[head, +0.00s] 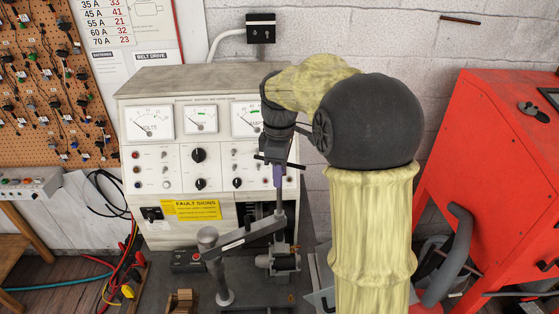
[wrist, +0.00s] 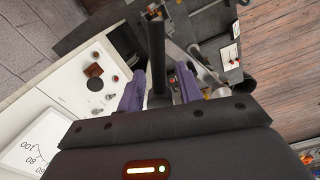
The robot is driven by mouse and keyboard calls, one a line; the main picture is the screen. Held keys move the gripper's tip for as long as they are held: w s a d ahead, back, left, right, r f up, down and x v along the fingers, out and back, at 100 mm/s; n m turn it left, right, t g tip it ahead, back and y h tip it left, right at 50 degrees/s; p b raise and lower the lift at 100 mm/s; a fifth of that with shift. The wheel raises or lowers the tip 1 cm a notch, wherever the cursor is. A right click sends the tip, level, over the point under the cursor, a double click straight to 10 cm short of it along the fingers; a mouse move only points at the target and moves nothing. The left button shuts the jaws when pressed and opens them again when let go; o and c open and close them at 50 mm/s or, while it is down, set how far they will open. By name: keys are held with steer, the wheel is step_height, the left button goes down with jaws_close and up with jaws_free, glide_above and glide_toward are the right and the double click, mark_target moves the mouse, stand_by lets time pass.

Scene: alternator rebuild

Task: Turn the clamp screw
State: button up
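The clamp screw (head: 280,212) stands upright at the end of the clamp arm (head: 243,238), above the alternator (head: 281,262). Its dark cross handle (head: 293,166) shows at the height of my gripper. In the wrist view the handle (wrist: 157,55) runs as a long dark bar between the two purple fingers. My gripper (head: 278,177) points down over the screw. In the wrist view my gripper (wrist: 159,82) has its fingers apart, with gaps visible beside the bar. The screw's lower end and its contact with the alternator are hard to make out.
The test bench panel (head: 170,165) with dials and knobs stands close behind my gripper. The clamp post (head: 217,270) stands to the left. A red cabinet (head: 490,160) fills the right side. Cables (head: 125,265) hang at the left.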

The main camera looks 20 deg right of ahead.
step_height(320, 180, up, 17)
steer(key=b, duration=0.1)
steer(key=shift+r, duration=0.2)
stand_by(0.4)
stand_by(0.3)
